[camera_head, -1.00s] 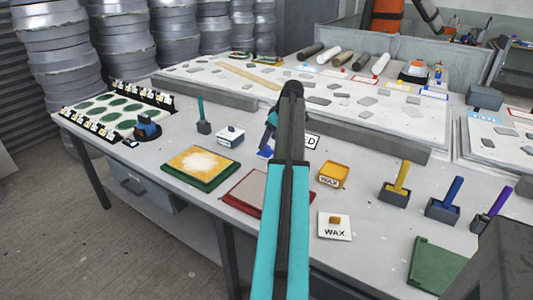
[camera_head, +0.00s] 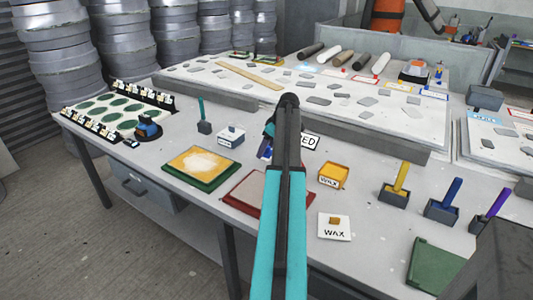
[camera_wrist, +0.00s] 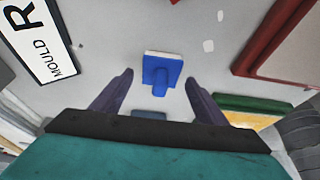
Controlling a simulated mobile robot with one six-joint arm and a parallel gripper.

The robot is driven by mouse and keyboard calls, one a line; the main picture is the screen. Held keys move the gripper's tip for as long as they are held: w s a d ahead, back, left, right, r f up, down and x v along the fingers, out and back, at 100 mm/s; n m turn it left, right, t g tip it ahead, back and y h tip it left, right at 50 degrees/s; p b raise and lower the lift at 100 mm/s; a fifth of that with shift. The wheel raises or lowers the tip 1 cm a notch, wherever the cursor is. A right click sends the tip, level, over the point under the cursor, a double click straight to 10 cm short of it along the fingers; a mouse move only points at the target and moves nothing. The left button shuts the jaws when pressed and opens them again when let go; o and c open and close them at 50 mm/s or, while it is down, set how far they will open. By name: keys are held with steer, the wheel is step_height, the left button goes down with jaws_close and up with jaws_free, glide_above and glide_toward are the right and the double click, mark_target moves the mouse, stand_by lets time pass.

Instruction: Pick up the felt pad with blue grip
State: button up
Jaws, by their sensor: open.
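The felt pad with blue grip (camera_wrist: 160,72) lies on the grey bench. In the wrist view it is a blue block with a pale strip along its far edge and a blue grip standing up towards the camera. In the head view only a small blue part of the pad (camera_head: 264,152) shows, mostly hidden by my arm. My gripper (camera_wrist: 158,80) is open above the pad, with one finger on each side. A gap shows between each finger and the pad, so nothing is held.
The "MOULD R" label plate (camera_wrist: 42,38) lies left of the pad in the wrist view. A red-edged board (camera_wrist: 265,60) and a green-edged yellow board (camera_wrist: 250,108) lie right.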

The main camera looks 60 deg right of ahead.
steer(key=shift+w+f, duration=0.15)
steer(key=shift+f, duration=0.3)
steer(key=c, duration=1.2)
steer(key=shift+o, duration=0.2)
steer(key=shift+r, duration=0.1)
steer(key=shift+r+b, duration=0.35)
steer(key=shift+r, duration=1.1)
steer(key=shift+a+r, duration=0.1)
steer(key=shift+r, duration=0.15)
steer(key=s+a, duration=0.3)
steer(key=a, duration=0.1)
steer(key=s+a+r+b, duration=0.1)
steer(key=s+a, duration=0.2)
steer(key=a, duration=0.1)
steer(key=s+a+b, duration=0.1)
steer(key=s+a, duration=0.2)
steer(key=a, duration=0.1)
steer(key=shift+s+a+r, duration=0.15)
steer(key=shift+a+r, duration=0.1)
steer(key=shift+a, duration=0.15)
